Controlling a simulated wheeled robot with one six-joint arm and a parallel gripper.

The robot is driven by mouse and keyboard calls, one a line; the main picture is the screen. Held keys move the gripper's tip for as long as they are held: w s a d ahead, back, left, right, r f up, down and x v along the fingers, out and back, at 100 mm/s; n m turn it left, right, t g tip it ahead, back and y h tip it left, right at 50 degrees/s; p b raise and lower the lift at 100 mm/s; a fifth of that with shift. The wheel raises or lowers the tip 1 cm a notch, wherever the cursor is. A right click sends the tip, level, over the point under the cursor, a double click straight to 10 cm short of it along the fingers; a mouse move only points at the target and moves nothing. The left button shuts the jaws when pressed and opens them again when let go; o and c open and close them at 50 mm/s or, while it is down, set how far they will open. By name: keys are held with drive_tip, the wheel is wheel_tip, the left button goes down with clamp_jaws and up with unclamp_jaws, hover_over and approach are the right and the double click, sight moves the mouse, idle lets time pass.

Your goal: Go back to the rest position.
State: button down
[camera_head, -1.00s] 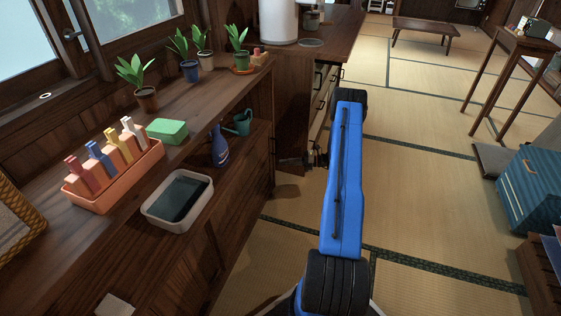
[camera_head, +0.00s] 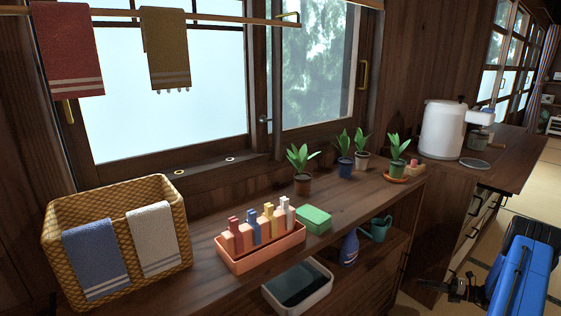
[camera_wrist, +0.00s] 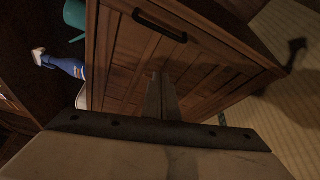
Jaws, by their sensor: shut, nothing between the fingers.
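My gripper (camera_head: 455,286) shows at the lower right of the head view, beside the end of the wooden counter and next to my blue arm. It is small and dark there. In the wrist view the fingers of my gripper (camera_wrist: 163,97) are together with nothing between them. They point toward a slatted wooden cabinet door (camera_wrist: 150,55) with a black handle. I cannot tell the exact gap between fingertips and door.
The counter (camera_head: 345,205) bears a wicker basket (camera_head: 115,240), an orange bottle tray (camera_head: 262,256), a green sponge (camera_head: 314,219) and several potted plants. A blue bottle (camera_head: 349,248) and a teal watering can (camera_head: 377,229) stand on the lower shelf. Tatami floor (camera_head: 525,200) shows at right.

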drive_tip(key=s+a+r+n+g+h, duration=0.2)
drive_tip(key=a+r+n+g, duration=0.2)
drive_tip(key=a+r+n, duration=0.55)
drive_tip(key=s+a+r+n+g+h, duration=0.1)
drive_tip(key=s+a+r+n+g, duration=0.3)
drive_tip(key=a+r, duration=1.05)
drive_tip(key=s+a+r+n+h, duration=0.2)
drive_tip(key=s+a+r+n, duration=0.3)
drive_tip(key=r, duration=0.2)
drive_tip(key=s+a+r+n+h, duration=0.3)
drive_tip(key=s+a+r+n, duration=0.15)
drive_tip(key=r, duration=0.25)
drive_tip(key=s+a+r+n+t+h, duration=0.2)
drive_tip(key=s+n, duration=0.6)
drive_tip(key=s, duration=0.5)
drive_tip(key=s+a+r+n+t+h, duration=0.2)
drive_tip(key=s+n, duration=0.6)
drive_tip(key=s, duration=0.5)
drive_tip(key=shift+s+a+r+h, duration=0.15)
drive_tip(key=shift+a+r+h, duration=0.35)
drive_tip(key=shift+a+h, duration=0.5)
